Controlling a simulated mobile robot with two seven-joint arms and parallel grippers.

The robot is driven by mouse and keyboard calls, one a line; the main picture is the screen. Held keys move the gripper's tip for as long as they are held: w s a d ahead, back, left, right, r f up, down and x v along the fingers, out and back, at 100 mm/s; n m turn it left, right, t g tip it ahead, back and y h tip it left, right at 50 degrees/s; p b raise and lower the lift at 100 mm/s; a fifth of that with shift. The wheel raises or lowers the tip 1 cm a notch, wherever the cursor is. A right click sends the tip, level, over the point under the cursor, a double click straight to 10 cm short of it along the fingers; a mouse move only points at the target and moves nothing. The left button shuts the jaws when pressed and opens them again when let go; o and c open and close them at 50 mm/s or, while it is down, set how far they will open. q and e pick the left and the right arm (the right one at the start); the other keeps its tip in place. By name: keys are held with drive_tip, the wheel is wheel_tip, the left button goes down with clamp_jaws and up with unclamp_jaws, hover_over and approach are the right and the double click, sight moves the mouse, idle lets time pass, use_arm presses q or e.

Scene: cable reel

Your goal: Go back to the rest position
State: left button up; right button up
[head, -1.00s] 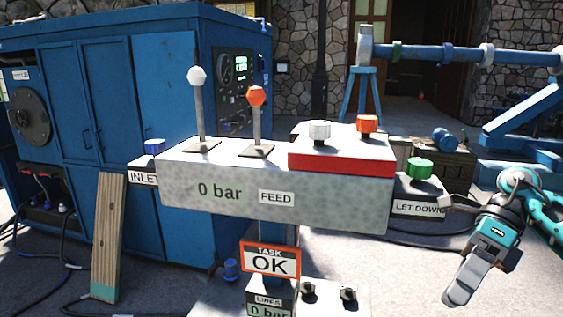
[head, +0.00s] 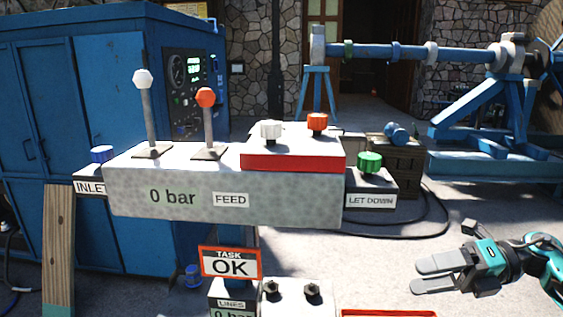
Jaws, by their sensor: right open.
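My right gripper (head: 424,276) is at the lower right of the head view, with its fingers pointing left. It is open and nothing shows between its fingers. It is apart from the grey control box (head: 290,205), to the right of and below the green LET DOWN knob (head: 370,162). The box carries a white-topped lever (head: 144,100), an orange-topped lever (head: 207,115), a white knob (head: 270,130) and an orange knob (head: 317,123). It reads 0 bar beside FEED. A sign (head: 230,263) below reads TASK OK. My left gripper is out of view.
A blue cabinet (head: 80,110) with a gauge panel stands behind at left. A wooden plank (head: 59,240) leans at the lower left. A blue reel stand (head: 480,120) and a wooden crate (head: 398,165) are behind at right. Black hose lies on the ground. The ground around my right gripper is clear.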

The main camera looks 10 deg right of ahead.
drive_tip(key=w+d+r+m+t+h, duration=0.5)
drive_tip(key=w+d+r+m+t, duration=0.45)
drive_tip(key=w+m+t, duration=0.45)
drive_tip(key=d+f+m+h, duration=0.3)
drive_tip(key=d+m+h, duration=0.4)
drive_tip(key=m+h, duration=0.1)
drive_tip(key=d+f+m+h, duration=0.3)
drive_tip(key=d+m+h, duration=0.4)
drive_tip(key=m, duration=0.2)
drive_tip(key=s+a+f+g+y, duration=0.2)
drive_tip(key=s+a+f, duration=0.1)
drive_tip(key=a+f, duration=0.6)
drive_tip(key=s+a+f+g+y, duration=0.15)
drive_tip(key=s+a+f, duration=0.25)
drive_tip(key=a+f, duration=0.5)
drive_tip(key=s+a+f+m+g+y, duration=0.1)
drive_tip(key=s+a+f+m, duration=0.1)
drive_tip(key=s+a+f, duration=0.4)
drive_tip(key=s+a+f+m+g+y, duration=0.2)
drive_tip(key=s+a+f, duration=0.4)
drive_tip(key=s+a, duration=0.7)
drive_tip(key=shift+f, duration=0.4)
